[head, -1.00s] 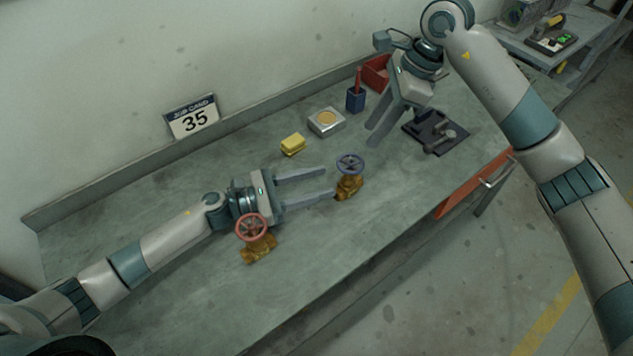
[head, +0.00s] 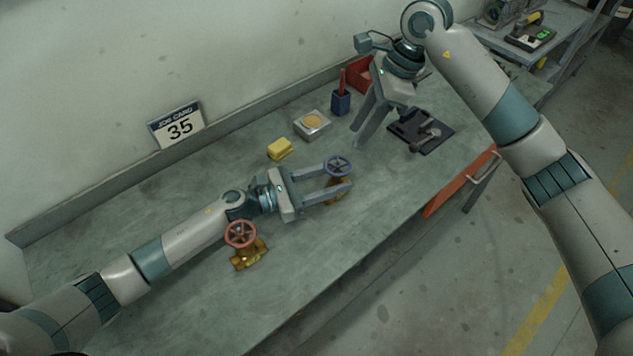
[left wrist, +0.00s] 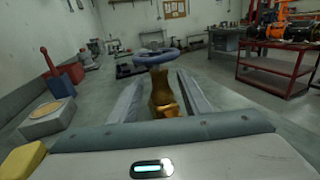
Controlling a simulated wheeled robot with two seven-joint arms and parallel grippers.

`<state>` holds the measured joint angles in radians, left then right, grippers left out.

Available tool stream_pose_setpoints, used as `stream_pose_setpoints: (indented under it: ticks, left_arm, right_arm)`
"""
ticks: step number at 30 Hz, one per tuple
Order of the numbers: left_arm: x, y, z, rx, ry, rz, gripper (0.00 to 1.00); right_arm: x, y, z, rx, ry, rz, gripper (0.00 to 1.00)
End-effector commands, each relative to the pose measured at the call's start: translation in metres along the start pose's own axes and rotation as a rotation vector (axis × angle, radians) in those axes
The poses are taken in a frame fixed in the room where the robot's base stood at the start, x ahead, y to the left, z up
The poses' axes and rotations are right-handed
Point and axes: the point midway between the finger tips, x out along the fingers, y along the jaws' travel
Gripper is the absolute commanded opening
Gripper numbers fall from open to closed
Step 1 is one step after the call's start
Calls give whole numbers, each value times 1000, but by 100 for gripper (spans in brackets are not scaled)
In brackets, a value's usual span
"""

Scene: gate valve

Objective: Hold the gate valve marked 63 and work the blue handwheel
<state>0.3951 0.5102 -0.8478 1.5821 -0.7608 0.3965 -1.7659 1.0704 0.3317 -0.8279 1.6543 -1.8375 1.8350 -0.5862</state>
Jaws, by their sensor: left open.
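A brass gate valve (head: 333,199) with a blue handwheel (head: 338,166) stands on the bench. My left gripper (head: 340,176) is open, with one finger on each side of this valve's body below the wheel. In the left wrist view the brass body (left wrist: 163,92) stands between the fingers with a visible gap, the blue wheel (left wrist: 156,57) above. The fingers partly hide the body in the head view. A second brass valve (head: 249,254) with a red handwheel (head: 241,234) stands beside my left wrist. No number is readable on either valve. My right gripper (head: 358,138) hangs above the bench's far part; its opening is unclear.
A job card (head: 177,126) reading 35 leans at the wall. A yellow block (head: 280,149), a silver box (head: 312,125), a blue holder (head: 341,103), a red bin (head: 361,74) and a dark tray (head: 410,140) lie towards the back and right. The bench front (head: 290,270) is clear.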

Motion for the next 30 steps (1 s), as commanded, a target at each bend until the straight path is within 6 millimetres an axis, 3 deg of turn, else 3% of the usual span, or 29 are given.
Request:
stream_pose_setpoints:
  ticks: [3,9,23,28,30]
  left_arm:
    - [20,0,1,1,-1,-1,44]
    - [40,0,0,0,0,0,44]
    - [49,0,0,0,1,0,44]
    - [49,0,0,0,1,0,5]
    - [49,0,0,0,1,0,0]
  right_arm:
    - [0,0,0,0,0,0,31]
    - [0,0,0,0,0,0,31]
    - [0,0,0,0,0,0,31]
    - [0,0,0,0,0,0,31]
    - [0,0,0,0,0,0,31]
